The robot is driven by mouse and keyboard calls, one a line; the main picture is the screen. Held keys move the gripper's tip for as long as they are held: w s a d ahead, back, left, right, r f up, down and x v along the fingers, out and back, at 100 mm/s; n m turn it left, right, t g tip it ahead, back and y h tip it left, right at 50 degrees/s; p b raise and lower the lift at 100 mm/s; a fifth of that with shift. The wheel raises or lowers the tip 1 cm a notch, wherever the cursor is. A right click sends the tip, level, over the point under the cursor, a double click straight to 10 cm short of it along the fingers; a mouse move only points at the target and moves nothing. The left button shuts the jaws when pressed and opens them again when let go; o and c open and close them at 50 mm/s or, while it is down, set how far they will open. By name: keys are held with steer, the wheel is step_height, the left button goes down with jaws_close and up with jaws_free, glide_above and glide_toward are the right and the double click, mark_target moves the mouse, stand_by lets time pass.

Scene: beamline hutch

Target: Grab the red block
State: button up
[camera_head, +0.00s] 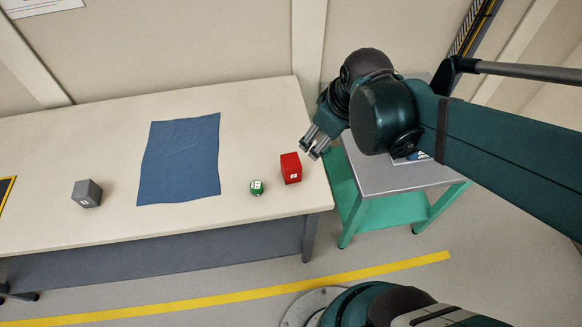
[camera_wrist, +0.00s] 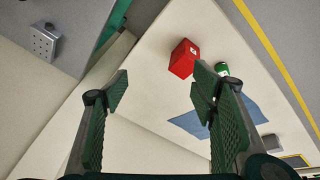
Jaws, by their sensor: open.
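The red block (camera_head: 291,168) stands on the cream table near its right end, with a small white label on its front. It also shows in the wrist view (camera_wrist: 183,58), beyond the fingertips and nearer the right finger. My gripper (camera_head: 315,145) is above the table's right edge, up and to the right of the block and apart from it. In the wrist view my gripper (camera_wrist: 160,88) has its two fingers spread wide, with nothing between them.
A green cylinder (camera_head: 257,187) stands just left of the red block. A blue cloth (camera_head: 180,160) lies mid-table, and a grey cube (camera_head: 87,193) stands farther left. A grey-topped green cart (camera_head: 385,180) stands close to the table's right end.

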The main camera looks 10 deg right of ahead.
mark_target(293, 161)
steer(key=w+a+f+n+g, duration=0.1)
steer(key=a+f+n, duration=0.1)
steer(key=f+n, duration=0.1)
steer(key=w+a+f+n+g+p, duration=0.1)
steer(key=a+f+n, duration=0.1)
steer(key=f+n, duration=0.1)
steer(key=w+a+f+n+g, duration=0.1)
steer(key=w+a+f+n, duration=0.1)
steer(key=f+n, duration=0.1)
steer(key=shift+f+n+g+y, duration=0.3)
steer(key=shift+f, duration=0.55)
steer(key=shift+a+f+n+g+p, duration=0.15)
steer(key=shift+a+f+n, duration=0.05)
steer(key=shift+f+n, duration=0.25)
steer(key=shift+a+f+n+g+p, duration=0.15)
steer(key=shift+f+n, duration=0.2)
steer(key=shift+f, duration=0.15)
steer(key=shift+f, duration=0.15)
steer(key=shift+a+f+b, duration=0.2)
steer(key=shift+f+b, duration=0.15)
steer(key=shift+f, duration=0.85)
steer(key=shift+a+f+b, duration=0.2)
steer(key=shift+f+b, duration=0.2)
steer(key=shift+f, duration=0.9)
steer(key=shift+a+f+b, duration=0.15)
steer(key=shift+f+b, duration=0.2)
steer(key=shift+f, duration=0.9)
